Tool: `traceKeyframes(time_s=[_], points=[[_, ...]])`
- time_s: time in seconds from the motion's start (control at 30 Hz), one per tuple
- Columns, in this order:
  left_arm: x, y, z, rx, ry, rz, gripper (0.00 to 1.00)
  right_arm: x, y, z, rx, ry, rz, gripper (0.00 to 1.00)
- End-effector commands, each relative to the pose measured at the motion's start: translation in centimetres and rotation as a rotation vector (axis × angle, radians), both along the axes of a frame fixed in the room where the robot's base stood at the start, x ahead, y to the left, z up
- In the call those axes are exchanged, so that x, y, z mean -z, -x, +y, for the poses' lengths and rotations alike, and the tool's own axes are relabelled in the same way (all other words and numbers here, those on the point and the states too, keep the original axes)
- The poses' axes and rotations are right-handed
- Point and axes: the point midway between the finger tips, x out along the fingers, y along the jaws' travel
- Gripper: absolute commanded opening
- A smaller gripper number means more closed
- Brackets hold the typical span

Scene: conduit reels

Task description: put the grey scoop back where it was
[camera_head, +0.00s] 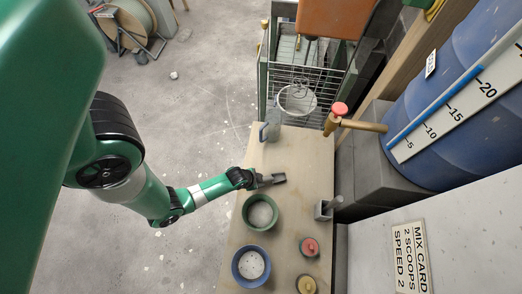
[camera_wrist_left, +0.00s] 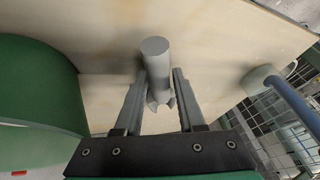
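A grey cylindrical piece, which I take to be the handle of the grey scoop (camera_wrist_left: 155,60), stands between my left gripper's fingers in the left wrist view. My left gripper (camera_head: 279,179) is over the bench, just above the green bowl in the picture. The scoop's cup is not clear in either view. A grey open bracket (camera_head: 325,209) stands at the bench's right edge. My right gripper is not in view.
On the bench (camera_head: 300,150) stand a green bowl (camera_head: 246,213), a blue bowl (camera_head: 237,277), a red-topped item (camera_head: 309,247) and a yellowish one (camera_head: 306,285). A grey upright piece (camera_head: 264,132) is at the far left edge. A blue barrel (camera_head: 450,120) stands right.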

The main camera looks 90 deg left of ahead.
Motion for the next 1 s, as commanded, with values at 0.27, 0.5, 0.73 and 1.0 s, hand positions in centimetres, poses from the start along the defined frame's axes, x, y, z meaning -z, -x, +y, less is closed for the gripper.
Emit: traceKeyframes(time_s=[0.27,0.5,0.73,1.0], points=[[0.0,0.0,0.0,0.000,0.000,0.000,0.60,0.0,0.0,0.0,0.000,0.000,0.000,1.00],[-1.3,0.4,-0.2,0.000,0.000,-0.001,0.60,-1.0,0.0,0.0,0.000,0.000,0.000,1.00],[-6.4,2.3,-1.5,0.001,-0.001,-0.001,0.60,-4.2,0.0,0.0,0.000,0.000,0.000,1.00],[-10.6,4.1,-2.7,0.001,0.000,0.000,0.60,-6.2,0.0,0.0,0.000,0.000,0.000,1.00]])
